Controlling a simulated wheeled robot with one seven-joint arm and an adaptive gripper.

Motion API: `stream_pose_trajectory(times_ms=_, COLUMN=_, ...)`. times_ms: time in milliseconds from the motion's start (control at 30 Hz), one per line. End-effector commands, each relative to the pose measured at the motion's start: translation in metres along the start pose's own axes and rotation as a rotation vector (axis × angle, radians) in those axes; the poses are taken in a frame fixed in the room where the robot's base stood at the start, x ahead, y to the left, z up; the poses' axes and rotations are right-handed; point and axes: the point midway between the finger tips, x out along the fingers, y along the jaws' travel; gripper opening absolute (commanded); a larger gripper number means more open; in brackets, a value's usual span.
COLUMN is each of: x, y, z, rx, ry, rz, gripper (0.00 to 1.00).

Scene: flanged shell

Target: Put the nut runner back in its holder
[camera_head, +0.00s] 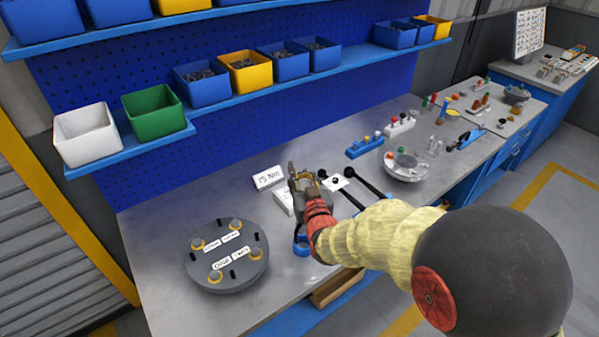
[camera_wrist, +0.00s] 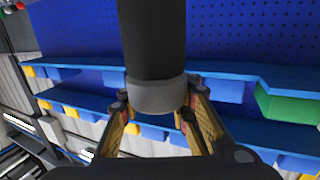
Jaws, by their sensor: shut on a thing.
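My gripper (camera_head: 303,178) is above the middle of the workbench. In the wrist view its two fingers (camera_wrist: 158,118) are closed on either side of a dark cylinder with a grey collar, which I take to be the nut runner (camera_wrist: 152,45). The far end of the cylinder is out of the wrist frame. In the head view my gripper and arm mostly hide the held tool. A blue ring-like piece (camera_head: 301,243), perhaps the holder, stands near the bench's front edge, below my gripper in the picture and partly hidden by my arm.
A round grey flanged shell (camera_head: 227,256) with labels and studs lies left on the bench (camera_head: 160,230). A "75 Nm" sign (camera_head: 269,177) stands behind. Black-handled tools (camera_head: 352,199) lie right of my gripper. A bowl-like part (camera_head: 405,166) is farther right. Bins line the shelves above.

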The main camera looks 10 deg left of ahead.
Motion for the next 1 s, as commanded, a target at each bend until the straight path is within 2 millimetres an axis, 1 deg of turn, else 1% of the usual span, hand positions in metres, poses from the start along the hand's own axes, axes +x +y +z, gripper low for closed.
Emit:
stream_pose_trajectory(times_ms=33, x=0.001, y=0.0, z=-0.003, rx=0.0, ry=0.006, rz=0.0, gripper=0.0)
stream_pose_trajectory(times_ms=267, x=0.001, y=0.0, z=-0.002, rx=0.001, ry=0.007, rz=0.002, gripper=0.0)
stream_pose_trajectory(times_ms=800, x=0.003, y=0.001, z=0.04, rx=0.001, ry=0.006, rz=0.002, gripper=0.0)
stream_pose_trajectory(times_ms=1000, x=0.004, y=0.001, z=0.052, rx=0.001, ry=0.006, rz=0.002, gripper=0.0)
